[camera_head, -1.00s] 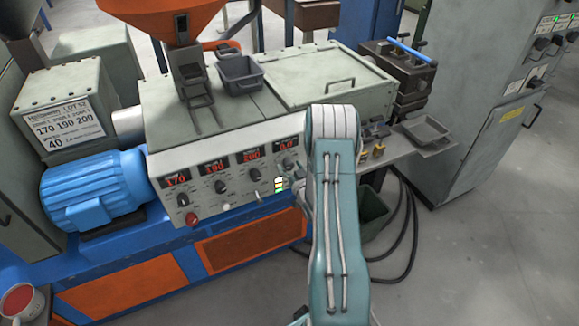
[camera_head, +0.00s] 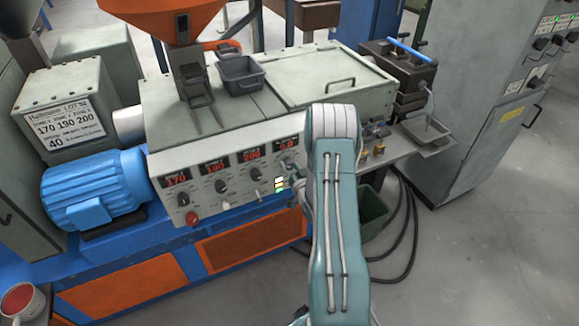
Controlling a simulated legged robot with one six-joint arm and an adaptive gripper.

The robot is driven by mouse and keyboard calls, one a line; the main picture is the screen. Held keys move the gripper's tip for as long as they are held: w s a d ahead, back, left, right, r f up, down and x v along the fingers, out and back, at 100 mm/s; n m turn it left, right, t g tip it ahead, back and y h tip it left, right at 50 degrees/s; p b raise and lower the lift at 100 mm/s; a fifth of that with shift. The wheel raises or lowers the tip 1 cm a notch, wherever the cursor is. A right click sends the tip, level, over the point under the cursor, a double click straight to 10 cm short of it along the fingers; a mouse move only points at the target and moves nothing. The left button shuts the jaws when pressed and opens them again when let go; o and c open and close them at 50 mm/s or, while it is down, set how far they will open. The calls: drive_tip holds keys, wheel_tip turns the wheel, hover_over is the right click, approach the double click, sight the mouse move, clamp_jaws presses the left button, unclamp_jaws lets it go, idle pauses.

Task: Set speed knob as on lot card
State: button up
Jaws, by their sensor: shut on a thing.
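The lot card (camera_head: 68,117) on the grey box at left reads 170 190 200, with 40 below. The control panel (camera_head: 240,203) has red displays of 170, 190 and 200. The fourth, the speed display (camera_head: 287,143), shows small digits that I cannot read surely. My gripper (camera_head: 292,174) is at the panel's right end, mostly hidden behind my arm. It is shut on the speed knob (camera_head: 286,168) below that display, which is largely covered.
Three zone knobs, a red button (camera_head: 192,218) and a toggle switch (camera_head: 257,196) sit left of my gripper. A pale strand (camera_head: 430,106) hangs from the die head (camera_head: 400,75) into a grey tray (camera_head: 428,133). A green bin (camera_head: 372,214) stands below.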

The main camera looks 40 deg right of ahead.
drive_tip(key=m, duration=1)
drive_tip(key=shift+m, duration=0.4)
drive_tip(key=m, duration=0.5)
drive_tip(key=shift+d+y, duration=0.1)
drive_tip(key=shift+y, duration=0.3)
drive_tip(key=m, duration=0.4)
drive_tip(key=shift+s+f+m, duration=0.1)
drive_tip(key=shift+m, duration=0.3)
drive_tip(key=shift+f, duration=0.1)
drive_tip(key=o, duration=1.1)
drive_tip(key=shift+o, duration=0.2)
drive_tip(key=shift+d, duration=0.1)
